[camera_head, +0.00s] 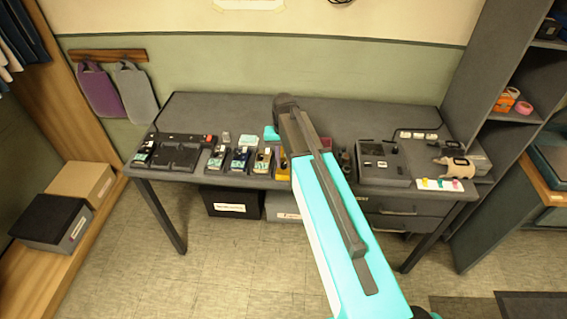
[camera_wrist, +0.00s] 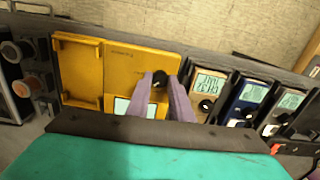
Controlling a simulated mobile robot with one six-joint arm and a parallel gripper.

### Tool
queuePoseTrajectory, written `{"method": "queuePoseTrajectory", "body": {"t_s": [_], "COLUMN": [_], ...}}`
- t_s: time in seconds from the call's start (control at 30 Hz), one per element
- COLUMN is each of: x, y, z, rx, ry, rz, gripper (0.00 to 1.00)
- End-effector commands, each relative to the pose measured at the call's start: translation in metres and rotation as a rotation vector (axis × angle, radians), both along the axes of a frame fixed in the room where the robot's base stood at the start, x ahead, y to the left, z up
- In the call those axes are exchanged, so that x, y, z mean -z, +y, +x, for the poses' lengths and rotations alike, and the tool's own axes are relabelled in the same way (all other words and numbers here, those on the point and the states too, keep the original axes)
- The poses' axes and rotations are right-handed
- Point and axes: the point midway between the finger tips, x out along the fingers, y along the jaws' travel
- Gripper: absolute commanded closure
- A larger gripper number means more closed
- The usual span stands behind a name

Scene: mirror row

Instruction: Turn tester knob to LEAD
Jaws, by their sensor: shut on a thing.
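The yellow tester (camera_wrist: 140,65) lies on the table edge in the wrist view, with a small pale screen and a black knob (camera_wrist: 160,77) on its face. My gripper (camera_wrist: 161,84) has its two purple fingers closed on the knob, one on each side. The knob's pointer and any LEAD mark are too small to read. In the head view only a sliver of the yellow tester (camera_head: 282,166) shows, left of my teal arm, which hides the rest.
Several small meters with screens and black knobs (camera_wrist: 207,105) stand close beside the tester. A dark tray (camera_head: 175,155) is at the table's left. A grey device (camera_head: 384,165) and a pinkish animal-shaped object (camera_head: 455,166) are at the right. The table's back strip is mostly clear.

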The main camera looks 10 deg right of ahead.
Motion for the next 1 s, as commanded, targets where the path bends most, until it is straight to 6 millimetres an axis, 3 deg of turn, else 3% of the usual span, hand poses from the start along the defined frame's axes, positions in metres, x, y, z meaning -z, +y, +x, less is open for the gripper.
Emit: {"method": "queuePoseTrajectory", "body": {"t_s": [0.7, 1.0], "x": [-0.0001, -0.0007], "y": [0.0001, 0.0002], "z": [0.0008, 0.0008], "rx": [0.640, 0.805], "ry": [-0.002, -0.002], "rz": [0.000, 0.000], "gripper": [1.00, 1.00]}}
